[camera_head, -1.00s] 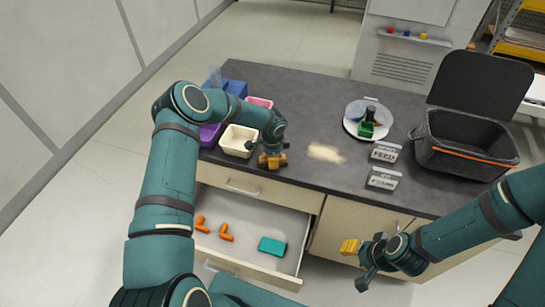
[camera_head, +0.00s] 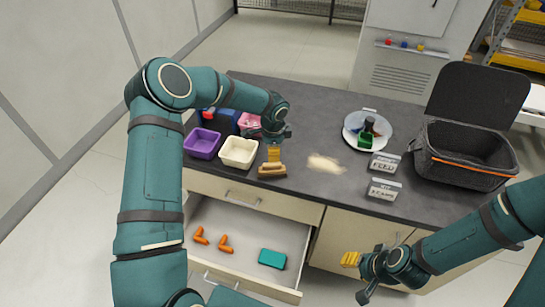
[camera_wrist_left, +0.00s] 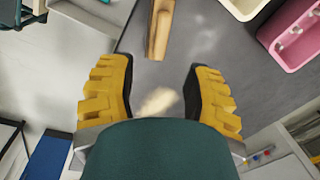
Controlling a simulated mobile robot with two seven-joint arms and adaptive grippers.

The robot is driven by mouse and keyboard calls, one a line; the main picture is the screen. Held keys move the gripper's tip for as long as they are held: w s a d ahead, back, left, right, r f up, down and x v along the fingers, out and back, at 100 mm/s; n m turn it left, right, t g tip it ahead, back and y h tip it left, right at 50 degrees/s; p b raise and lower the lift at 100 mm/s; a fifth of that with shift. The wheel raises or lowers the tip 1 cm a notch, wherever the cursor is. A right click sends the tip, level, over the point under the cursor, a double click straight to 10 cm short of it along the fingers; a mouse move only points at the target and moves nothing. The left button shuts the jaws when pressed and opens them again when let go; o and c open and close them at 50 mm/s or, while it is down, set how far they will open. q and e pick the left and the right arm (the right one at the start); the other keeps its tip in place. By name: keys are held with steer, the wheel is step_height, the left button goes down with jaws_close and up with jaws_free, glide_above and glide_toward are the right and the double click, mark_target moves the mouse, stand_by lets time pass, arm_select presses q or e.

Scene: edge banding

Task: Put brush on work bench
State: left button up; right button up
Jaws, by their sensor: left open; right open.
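The brush (camera_head: 272,170), with a light wooden body, lies on the dark top of the work bench (camera_head: 330,192) near its front edge. In the left wrist view the brush (camera_wrist_left: 158,28) shows at the top, beyond the fingers and partly cut off. My left gripper (camera_head: 273,153) is open and empty, just behind and above the brush; in the left wrist view its two yellow fingers (camera_wrist_left: 160,80) are spread apart. My right gripper (camera_head: 351,259) is open and empty, low in front of the bench's cabinet.
A sawdust-coloured patch (camera_head: 325,163) lies right of the brush. Purple (camera_head: 202,144) and cream (camera_head: 239,152) bins stand to the left. A round plate (camera_head: 352,122), small signs (camera_head: 384,190) and an open black case (camera_head: 462,172) are to the right. A drawer (camera_head: 245,270) stands open below.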

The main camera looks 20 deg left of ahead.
arm_select(q)
steer(key=s+d+f+n+h, duration=0.2)
steer(key=s+d, duration=0.4)
steer(key=s, duration=0.1)
steer(key=s+d+f+n+h, duration=0.3)
steer(key=s+d, duration=0.3)
steer(key=d, duration=0.1)
steer(key=s+f+n+t, duration=0.1)
steer(key=s+n, duration=0.8)
steer(key=s, duration=0.4)
steer(key=shift+s+a+n+y, duration=0.15)
steer(key=shift+s+n+y, duration=0.15)
steer(key=shift+s, duration=0.05)
steer(key=shift+f, duration=0.25)
